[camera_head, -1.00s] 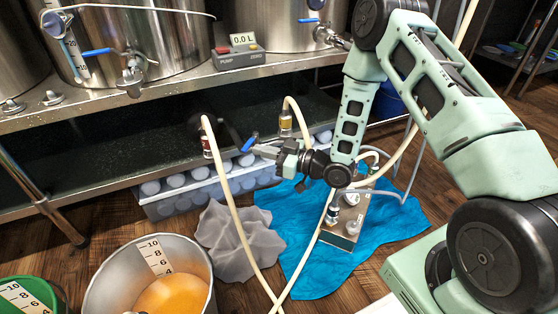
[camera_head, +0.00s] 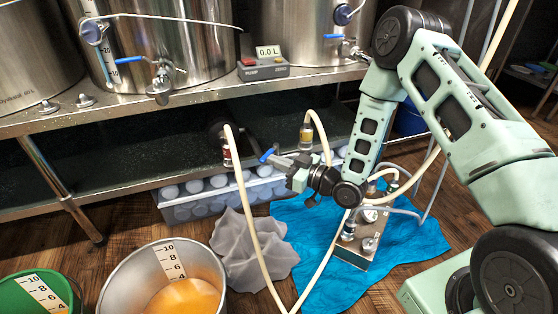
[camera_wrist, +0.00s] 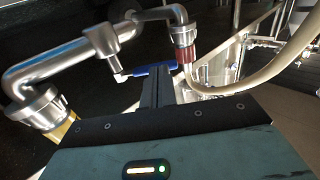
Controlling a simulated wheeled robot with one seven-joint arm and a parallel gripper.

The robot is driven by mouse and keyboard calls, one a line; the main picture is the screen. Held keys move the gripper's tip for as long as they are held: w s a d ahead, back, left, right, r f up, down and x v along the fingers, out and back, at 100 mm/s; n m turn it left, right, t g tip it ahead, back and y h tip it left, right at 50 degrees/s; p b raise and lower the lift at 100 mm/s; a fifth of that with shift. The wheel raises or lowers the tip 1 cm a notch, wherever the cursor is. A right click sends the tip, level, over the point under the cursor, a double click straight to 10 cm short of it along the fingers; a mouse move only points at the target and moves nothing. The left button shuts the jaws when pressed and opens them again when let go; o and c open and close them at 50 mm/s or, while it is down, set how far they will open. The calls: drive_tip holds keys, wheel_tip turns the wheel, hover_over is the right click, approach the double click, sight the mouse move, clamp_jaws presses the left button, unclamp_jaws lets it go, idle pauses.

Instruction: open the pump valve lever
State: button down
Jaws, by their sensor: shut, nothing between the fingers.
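The pump valve lever is a small blue handle (camera_head: 266,155) under the steel shelf, between the red-banded and yellow-banded hose fittings. It also shows in the wrist view (camera_wrist: 146,70) beside a bent steel pipe (camera_wrist: 60,68). My gripper (camera_head: 277,160) is shut and empty, with its fingertips right at the lever. In the wrist view, the closed fingers (camera_wrist: 159,84) reach up to the blue handle and overlap part of it. I cannot tell if they touch it. Much of the valve body is hidden in the dark in the head view.
Cream hoses (camera_head: 246,215) hang in front of the shelf. A grey crate (camera_head: 190,208) stands below it. A steel box with gauges (camera_head: 352,252) sits on a blue cloth (camera_head: 310,225). A grey cloth (camera_head: 250,255), a metal bucket (camera_head: 120,292) and a green bucket (camera_head: 22,295) are in front.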

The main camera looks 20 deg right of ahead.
sight(265, 159)
drive_tip(key=shift+w+a+r+m+t+h+p, duration=0.1)
drive_tip(key=shift+w+a+m+t+h+p, duration=0.2)
drive_tip(key=shift+a+h+p, duration=0.2)
drive_tip(key=shift+w+a+m+t+h+p, duration=0.25)
drive_tip(key=shift+a+m+t+h+p, duration=0.1)
drive_tip(key=shift+a+m+h+p, duration=0.15)
drive_tip(key=shift+w+a+r+m+t+h+p, duration=0.1)
drive_tip(key=shift+w+a+m+t+h+p, duration=0.2)
drive_tip(key=shift+a+t+h+p, duration=0.15)
drive_tip(key=shift+w+a+f+p, duration=0.15)
drive_tip(key=shift+w+a+p, duration=0.35)
drive_tip(key=shift+w, duration=0.05)
drive_tip(key=shift+w+a, duration=0.1)
